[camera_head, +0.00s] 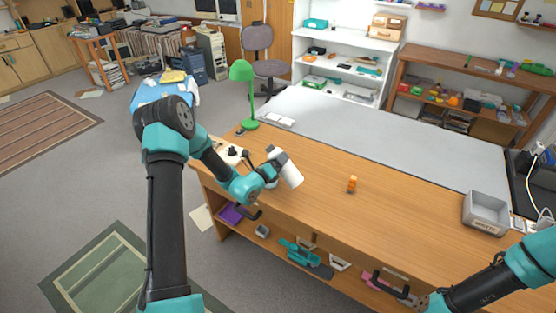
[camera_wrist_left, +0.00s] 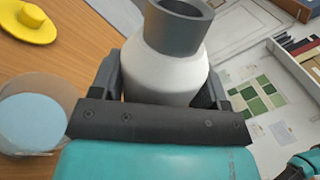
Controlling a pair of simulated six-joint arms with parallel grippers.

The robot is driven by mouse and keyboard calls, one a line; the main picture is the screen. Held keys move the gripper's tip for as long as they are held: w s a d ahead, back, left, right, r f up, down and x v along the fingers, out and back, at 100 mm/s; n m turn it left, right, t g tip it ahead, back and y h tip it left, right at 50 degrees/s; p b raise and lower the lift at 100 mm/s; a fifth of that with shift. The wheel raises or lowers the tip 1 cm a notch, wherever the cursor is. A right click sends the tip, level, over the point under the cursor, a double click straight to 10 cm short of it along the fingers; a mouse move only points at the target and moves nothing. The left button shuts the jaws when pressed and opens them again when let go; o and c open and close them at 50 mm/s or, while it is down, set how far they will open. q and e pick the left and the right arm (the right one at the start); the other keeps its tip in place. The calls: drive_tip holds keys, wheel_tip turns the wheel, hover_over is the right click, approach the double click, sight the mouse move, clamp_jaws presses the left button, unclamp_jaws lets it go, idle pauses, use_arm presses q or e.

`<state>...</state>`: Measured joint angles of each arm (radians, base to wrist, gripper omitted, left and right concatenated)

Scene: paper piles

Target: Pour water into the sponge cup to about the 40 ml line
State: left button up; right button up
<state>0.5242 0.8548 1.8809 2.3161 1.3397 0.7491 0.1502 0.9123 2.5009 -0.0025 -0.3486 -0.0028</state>
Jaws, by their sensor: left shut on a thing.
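My left gripper (camera_head: 272,170) is shut on a white bottle (camera_head: 290,174) with a grey neck, held tilted over the left part of the wooden table. In the left wrist view the bottle (camera_wrist_left: 165,70) sits between both fingers, its grey open mouth (camera_wrist_left: 180,22) toward the top. A pale blue round thing (camera_wrist_left: 35,122), seemingly in a clear cup, is left of the gripper in that view, apart from the bottle. I cannot make out a fill line or water level. The right arm (camera_head: 490,285) is at the lower right; its fingertips are not clear.
A small orange object (camera_head: 352,184) stands mid-table. A grey bin (camera_head: 486,212) is at the right end. A green lamp (camera_head: 245,90) stands at the back left. A yellow hat-shaped thing (camera_wrist_left: 28,25) shows in the wrist view. The table between orange object and bin is clear.

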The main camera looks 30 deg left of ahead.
use_arm(q)
drive_tip(key=shift+d+f, duration=0.1)
drive_tip(key=shift+f, duration=0.05)
drive_tip(key=shift+d+f+n+y, duration=0.3)
drive_tip(key=shift+f+n, duration=0.3)
drive_tip(key=shift+n, duration=0.7)
drive_tip(key=shift+t, duration=0.3)
drive_tip(key=shift+d+f+n, duration=0.1)
drive_tip(key=shift+f+n, duration=0.05)
drive_tip(key=shift+n, duration=0.15)
drive_tip(key=shift+s+d+f+n+y, duration=0.1)
drive_tip(key=shift+f+n+y, duration=0.1)
drive_tip(key=shift+n, duration=0.4)
drive_tip(key=shift+d+f+n+y, duration=0.1)
drive_tip(key=shift+f+n, duration=0.05)
drive_tip(key=shift+n, duration=0.45)
drive_tip(key=shift+d+r+n+y, duration=0.1)
drive_tip(key=shift+r+n+y, duration=0.1)
drive_tip(key=shift+n, duration=0.5)
drive_tip(key=shift+d+r+n+y, duration=0.1)
drive_tip(key=shift+n+y, duration=0.1)
drive_tip(key=shift+n, duration=0.5)
